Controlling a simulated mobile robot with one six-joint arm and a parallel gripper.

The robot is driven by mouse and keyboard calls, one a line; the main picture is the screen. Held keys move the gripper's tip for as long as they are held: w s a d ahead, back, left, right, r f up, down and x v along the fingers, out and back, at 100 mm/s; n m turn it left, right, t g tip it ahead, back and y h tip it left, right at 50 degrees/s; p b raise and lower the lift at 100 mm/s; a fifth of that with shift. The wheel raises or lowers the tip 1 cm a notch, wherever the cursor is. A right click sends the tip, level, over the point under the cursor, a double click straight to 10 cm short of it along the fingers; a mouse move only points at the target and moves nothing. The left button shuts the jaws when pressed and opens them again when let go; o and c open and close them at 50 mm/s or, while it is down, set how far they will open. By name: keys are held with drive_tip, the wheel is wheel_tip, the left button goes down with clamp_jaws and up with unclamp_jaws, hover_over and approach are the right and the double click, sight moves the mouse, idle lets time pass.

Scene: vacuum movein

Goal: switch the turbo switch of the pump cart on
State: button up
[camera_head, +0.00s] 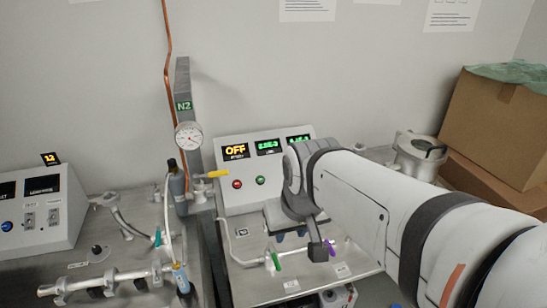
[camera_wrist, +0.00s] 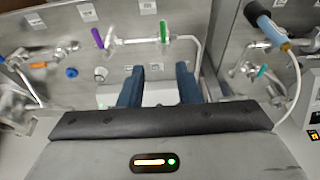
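The pump cart's white console (camera_head: 225,200) stands at the back of a metal top. Its left display (camera_head: 236,151) reads OFF in yellow; two green displays sit to its right, the far one partly covered by my arm. A red button (camera_head: 237,184) and a green button (camera_head: 260,180) are below. I cannot pick out the turbo switch; my arm hides the console's right side. My gripper (camera_head: 291,235) is in front of the console, above the metal top. In the wrist view my gripper (camera_wrist: 160,68) has its two blue fingers apart, with a pale surface behind the gap.
A pipe with green (camera_head: 276,260) and purple (camera_head: 331,247) handles runs along the cart's front. Another control box (camera_head: 62,222) is far left; cardboard boxes (camera_head: 490,125) are at right.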

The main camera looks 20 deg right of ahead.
drive_tip(key=w+d+m+b, duration=0.1)
drive_tip(key=w+d, duration=0.1)
drive_tip(key=w, duration=0.6)
drive_tip(key=w+d+b, duration=0.1)
drive_tip(key=w+d, duration=0.2)
drive_tip(key=w, duration=0.5)
drive_tip(key=w+d+f+m+t+b, duration=0.1)
drive_tip(key=w+d+f, duration=0.35)
drive_tip(key=w, duration=0.35)
drive_tip(key=w+d+f+b, duration=0.1)
drive_tip(key=w+d+f, duration=0.3)
drive_tip(key=w, duration=0.5)
drive_tip(key=x, duration=0.2)
drive_tip(key=p+x, duration=0.1)
drive_tip(key=x, duration=0.3)
drive_tip(key=shift+w+d+f, duration=0.1)
drive_tip(key=shift+d+f, duration=0.2)
drive_tip(key=shift+f, duration=0.1)
drive_tip(key=shift+c, duration=0.3)
clamp_jaws()
